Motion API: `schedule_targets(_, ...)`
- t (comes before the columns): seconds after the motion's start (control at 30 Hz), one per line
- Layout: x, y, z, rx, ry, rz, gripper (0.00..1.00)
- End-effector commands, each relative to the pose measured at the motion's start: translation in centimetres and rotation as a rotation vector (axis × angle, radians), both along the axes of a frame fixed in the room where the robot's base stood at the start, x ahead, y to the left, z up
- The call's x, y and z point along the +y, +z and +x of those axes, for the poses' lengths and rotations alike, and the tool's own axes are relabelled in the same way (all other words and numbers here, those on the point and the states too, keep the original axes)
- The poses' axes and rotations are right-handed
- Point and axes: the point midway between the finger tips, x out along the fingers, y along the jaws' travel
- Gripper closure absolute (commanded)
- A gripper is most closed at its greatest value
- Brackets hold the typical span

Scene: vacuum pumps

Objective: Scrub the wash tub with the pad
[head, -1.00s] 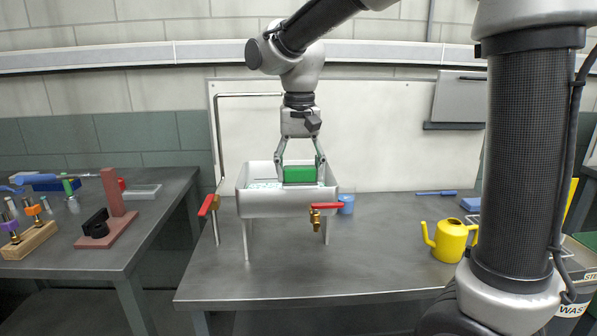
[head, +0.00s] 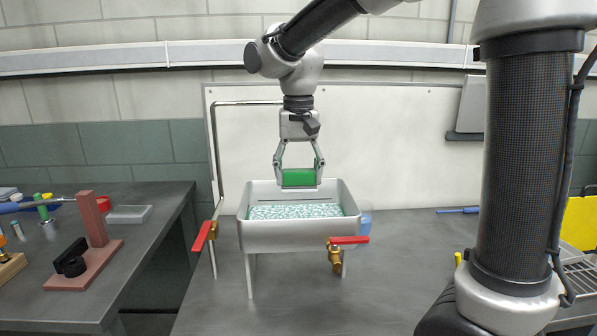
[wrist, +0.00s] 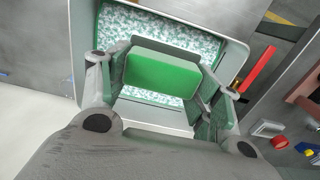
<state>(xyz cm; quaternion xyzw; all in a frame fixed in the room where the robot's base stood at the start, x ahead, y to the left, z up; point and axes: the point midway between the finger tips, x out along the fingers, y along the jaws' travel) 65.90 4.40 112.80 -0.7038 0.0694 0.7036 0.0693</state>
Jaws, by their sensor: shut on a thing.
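The wash tub (head: 298,238) is a pale grey rectangular basin on legs on the metal bench. Speckled white and teal foam or water (head: 295,212) covers its inside, and also shows in the wrist view (wrist: 150,30). My gripper (head: 299,180) is shut on the green pad (head: 299,177), one finger on each side. The pad shows in the wrist view (wrist: 162,76) with the speckled surface behind it. In the head view the pad is at the height of the tub's back rim, apart from the foam. The pad's underside is hidden.
A red-handled brass tap (head: 335,257) is at the tub's front right, and a red-handled valve (head: 204,236) with a tall pipe stands on the left. A blue cup (head: 366,222) is behind the right side. The bench front is clear. Another bench (head: 150,240) with tools stands left.

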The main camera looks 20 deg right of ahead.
Motion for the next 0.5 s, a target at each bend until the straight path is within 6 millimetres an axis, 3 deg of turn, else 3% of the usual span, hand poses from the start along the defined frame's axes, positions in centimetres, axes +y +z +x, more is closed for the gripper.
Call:
schedule_targets(0.17, 0.0, -1.5, -0.1, 0.003, 0.0, -0.001, 0.55)
schedule_targets(0.5, 0.0, -6.6, -0.1, 0.003, 0.0, -0.001, 0.55)
